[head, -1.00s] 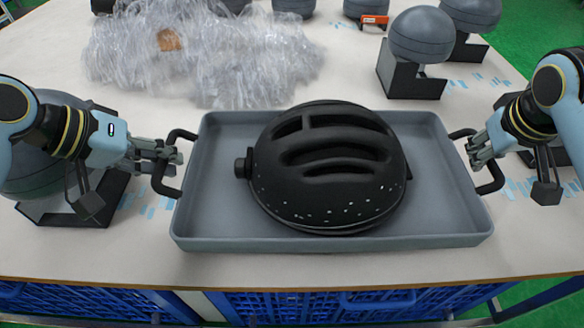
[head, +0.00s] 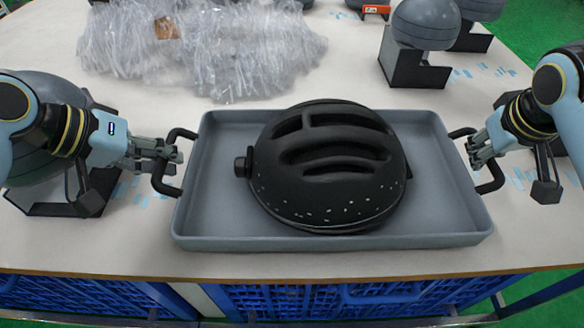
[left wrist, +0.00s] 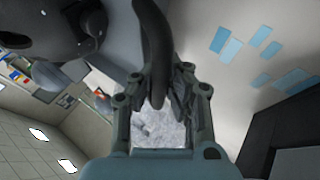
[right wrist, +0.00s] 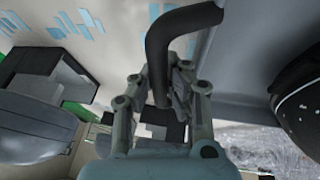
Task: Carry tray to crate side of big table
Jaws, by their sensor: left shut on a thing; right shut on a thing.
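The grey tray (head: 215,228) carries a black helmet (head: 330,165) and is over the near part of the white big table (head: 110,245). My left gripper (head: 172,155) is shut on the black handle at the tray's left end; this handle also shows between the fingers in the left wrist view (left wrist: 155,60). My right gripper (head: 476,152) is shut on the handle at the right end, seen in the right wrist view (right wrist: 160,60). The tray looks level. I cannot tell whether its underside touches the tabletop. Blue crates (head: 275,302) show below the table's front edge.
A heap of clear plastic film (head: 220,60) lies behind the tray. A grey headform on a dark stand (head: 410,68) is at the back right, near an orange item (head: 376,9). Another grey headform (head: 45,150) stands behind my left arm.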

